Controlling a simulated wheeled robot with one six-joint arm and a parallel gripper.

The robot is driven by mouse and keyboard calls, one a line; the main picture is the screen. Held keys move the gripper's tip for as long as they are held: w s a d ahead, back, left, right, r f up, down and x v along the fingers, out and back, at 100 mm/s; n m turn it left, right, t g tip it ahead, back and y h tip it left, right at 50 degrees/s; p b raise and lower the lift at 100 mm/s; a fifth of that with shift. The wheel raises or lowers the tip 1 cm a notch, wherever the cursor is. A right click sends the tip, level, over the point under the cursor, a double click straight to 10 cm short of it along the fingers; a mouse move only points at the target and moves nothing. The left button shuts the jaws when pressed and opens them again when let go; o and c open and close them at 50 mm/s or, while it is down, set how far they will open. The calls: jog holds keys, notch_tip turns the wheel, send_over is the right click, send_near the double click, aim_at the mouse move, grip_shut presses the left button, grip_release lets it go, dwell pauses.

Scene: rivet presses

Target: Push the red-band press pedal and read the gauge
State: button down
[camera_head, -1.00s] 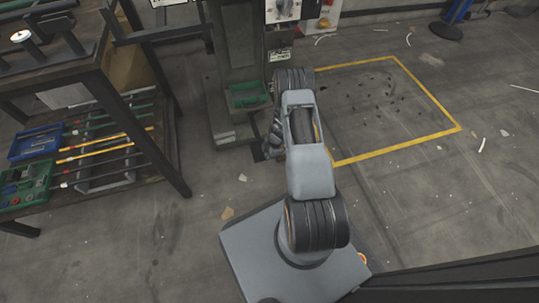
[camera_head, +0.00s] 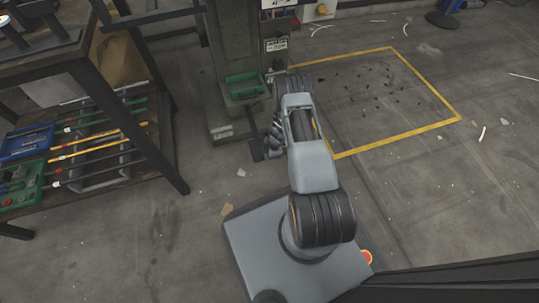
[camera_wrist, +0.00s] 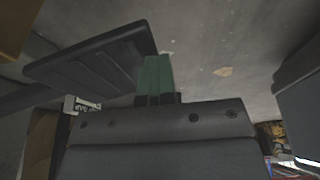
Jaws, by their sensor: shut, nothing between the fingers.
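The press (camera_head: 232,60) is a grey-green column; its top is out of view. Its pedal (camera_head: 257,149) is a small dark plate low at the base's front right. In the wrist view the pedal (camera_wrist: 90,58) is a dark ribbed plate at upper left. My gripper (camera_wrist: 157,62) is shut and empty, its greenish fingers together at the pedal's edge. I cannot tell whether they touch it. In the head view my gripper (camera_head: 274,150) is mostly hidden by my arm, just right of the pedal. No red band or gauge face shows.
A workbench (camera_head: 165,150) with a lower shelf of rods stands left, with a blue bin (camera_head: 28,142) and a green bin (camera_head: 22,187). A green tray (camera_head: 244,86) sits on the press. A yellow floor outline (camera_head: 400,138) lies right. Scrap litters the otherwise open floor.

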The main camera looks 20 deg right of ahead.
jog(key=s+a+p+v, duration=0.1)
jog(key=s+p+v, duration=0.1)
jog(key=p+v, duration=0.7)
jog(key=v, duration=0.4)
jog(key=shift+s+r+p, duration=0.25)
jog(key=shift+r+p, duration=0.15)
